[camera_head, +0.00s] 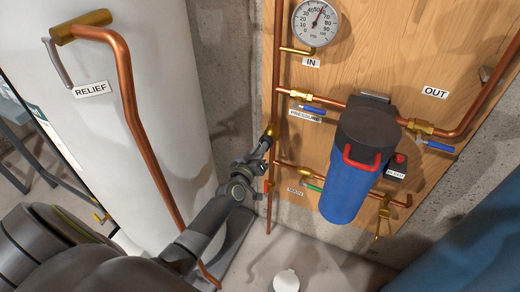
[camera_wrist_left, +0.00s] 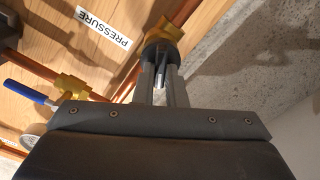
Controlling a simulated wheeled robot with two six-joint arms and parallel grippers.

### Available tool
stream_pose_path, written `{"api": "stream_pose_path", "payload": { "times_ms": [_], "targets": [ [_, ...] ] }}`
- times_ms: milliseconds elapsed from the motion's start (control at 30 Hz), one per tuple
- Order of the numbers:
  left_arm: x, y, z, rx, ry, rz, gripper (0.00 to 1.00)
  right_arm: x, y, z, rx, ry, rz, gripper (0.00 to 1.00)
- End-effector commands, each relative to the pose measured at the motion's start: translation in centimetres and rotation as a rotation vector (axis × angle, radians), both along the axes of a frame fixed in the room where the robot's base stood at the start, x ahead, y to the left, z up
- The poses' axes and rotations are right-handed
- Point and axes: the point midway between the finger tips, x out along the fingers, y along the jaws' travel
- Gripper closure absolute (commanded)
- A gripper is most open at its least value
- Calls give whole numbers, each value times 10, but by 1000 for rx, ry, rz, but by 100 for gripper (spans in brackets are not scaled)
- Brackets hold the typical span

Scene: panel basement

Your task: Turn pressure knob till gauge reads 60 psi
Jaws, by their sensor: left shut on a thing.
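The round white gauge (camera_head: 313,27) is at the top of the wooden panel above the IN label. Its red needle points up and slightly right, near the 50 mark; the exact reading is too small to tell. My left gripper (camera_head: 266,143) is at the vertical copper pipe on the panel's left edge, below the PRESSURE label (camera_head: 305,115). In the left wrist view, its two fingers (camera_wrist_left: 161,62) are shut on the dark pressure knob (camera_wrist_left: 158,48) below a brass fitting (camera_wrist_left: 165,30). The fingers hide much of the knob. My right gripper is not in view.
A blue filter housing (camera_head: 345,190) with a red handle hangs mid-panel. Blue-handled valves (camera_head: 312,109) sit on the copper pipes. A white tank (camera_head: 150,100) with a relief pipe (camera_head: 135,120) stands left of my arm. A white round object (camera_head: 286,281) is on the floor.

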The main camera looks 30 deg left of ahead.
Motion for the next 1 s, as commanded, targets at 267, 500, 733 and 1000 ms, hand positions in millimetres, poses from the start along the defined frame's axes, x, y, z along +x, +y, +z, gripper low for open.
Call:
{"api": "stream_pose_path", "payload": {
  "times_ms": [267, 500, 733, 1000],
  "targets": [
    [0, 0, -1, 1, 2, 0, 87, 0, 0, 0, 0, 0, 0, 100],
    [0, 0, 0, 1, 1, 0, 67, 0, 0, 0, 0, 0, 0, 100],
    [-2, 0, 0, 1, 1, 0, 67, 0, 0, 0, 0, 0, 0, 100],
    [-38, -2, -1, 0, 3, 1, 67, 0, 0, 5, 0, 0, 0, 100]
  ]
}}
